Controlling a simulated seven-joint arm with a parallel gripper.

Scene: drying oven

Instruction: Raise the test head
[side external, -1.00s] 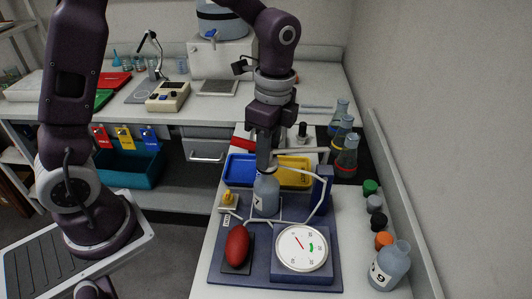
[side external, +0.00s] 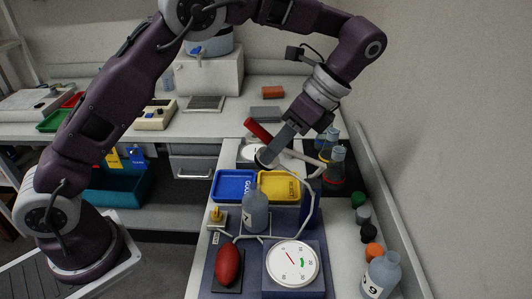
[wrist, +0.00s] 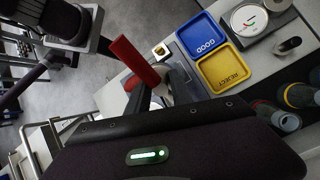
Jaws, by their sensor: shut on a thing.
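My gripper (side external: 265,158) is tilted over the back of the bench and shut on a red handle (side external: 257,129). The handle sticks out up and to the left of the fingers. In the wrist view the red handle (wrist: 134,61) runs between the dark fingers, which partly hide it. A white bar (side external: 302,158) lies just right of the fingers. In front stands a grey labelled bottle (side external: 256,213) on a dark blue base with white tubing, a dial gauge (side external: 293,263) and a red bulb (side external: 229,266). I cannot tell which part is the test head.
A blue GOOD tray (side external: 235,186) and a yellow REJECT tray (side external: 279,187) sit below the gripper. Dark bottles (side external: 335,165) stand close on the right. Several caps and a labelled bottle (side external: 382,276) line the right edge.

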